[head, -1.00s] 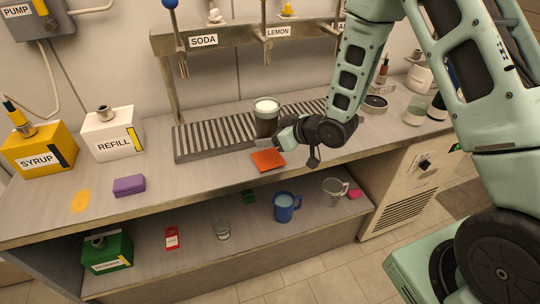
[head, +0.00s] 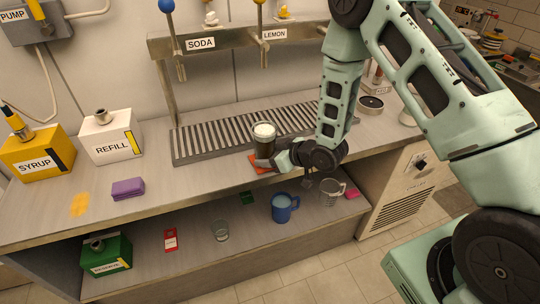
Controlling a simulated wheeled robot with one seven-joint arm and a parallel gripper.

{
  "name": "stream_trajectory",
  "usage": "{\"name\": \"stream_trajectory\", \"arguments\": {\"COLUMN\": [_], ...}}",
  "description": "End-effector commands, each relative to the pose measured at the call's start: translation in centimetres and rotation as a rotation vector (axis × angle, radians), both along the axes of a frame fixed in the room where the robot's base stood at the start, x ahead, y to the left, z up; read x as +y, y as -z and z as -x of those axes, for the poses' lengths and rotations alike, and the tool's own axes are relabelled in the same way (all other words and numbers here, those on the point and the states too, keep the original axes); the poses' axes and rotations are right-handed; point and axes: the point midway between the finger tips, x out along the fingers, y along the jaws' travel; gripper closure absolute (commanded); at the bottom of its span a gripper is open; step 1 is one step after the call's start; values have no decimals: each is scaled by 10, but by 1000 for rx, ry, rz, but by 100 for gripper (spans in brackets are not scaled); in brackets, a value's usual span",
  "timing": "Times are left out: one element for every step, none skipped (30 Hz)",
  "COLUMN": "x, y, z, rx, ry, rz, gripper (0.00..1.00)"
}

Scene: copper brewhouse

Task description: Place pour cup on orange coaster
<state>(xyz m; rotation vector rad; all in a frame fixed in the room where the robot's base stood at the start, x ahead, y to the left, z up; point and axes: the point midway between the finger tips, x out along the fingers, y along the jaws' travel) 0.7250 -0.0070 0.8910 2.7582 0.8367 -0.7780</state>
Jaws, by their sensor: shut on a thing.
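The pour cup (head: 264,142) is a dark cup with a pale, foamy top. It is upright, over the orange coaster (head: 257,167). I cannot tell whether its base touches the coaster. The coaster lies flat on the counter in front of the drip tray, mostly hidden behind the cup and gripper. My gripper (head: 273,161) is shut on the lower part of the cup from the right. Its fingertips are partly hidden.
The ribbed drip tray (head: 205,143) lies just behind the cup, under the taps. A purple sponge (head: 127,188) lies left on the counter (head: 190,195). A blue mug (head: 283,206) and a grey jug (head: 328,192) stand on the shelf below.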

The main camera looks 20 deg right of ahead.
Motion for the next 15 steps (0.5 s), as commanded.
{"name": "stream_trajectory", "arguments": {"x": [0,0,0,0,0,0,0,0,0,0,0,0,0,0,0], "y": [2,3,2,2,2,2,2,2,2,2,2,1,1,-1,-3], "z": [0,0,0,0,0,0,0,0,0,0,0,0,0,0,0], "rx": [-2,0,0,0,0,0,0,1,0,0,0,0,0,0,0], "ry": [0,0,0,0,0,0,0,0,0,0,0,0,0,0,0], "rz": [-1,0,0,0,0,0,0,1,0,0,0,0,0,0,0], "gripper": [58,38,27,19,19,19,19,19,19,19,19,19,19,19,19]}}
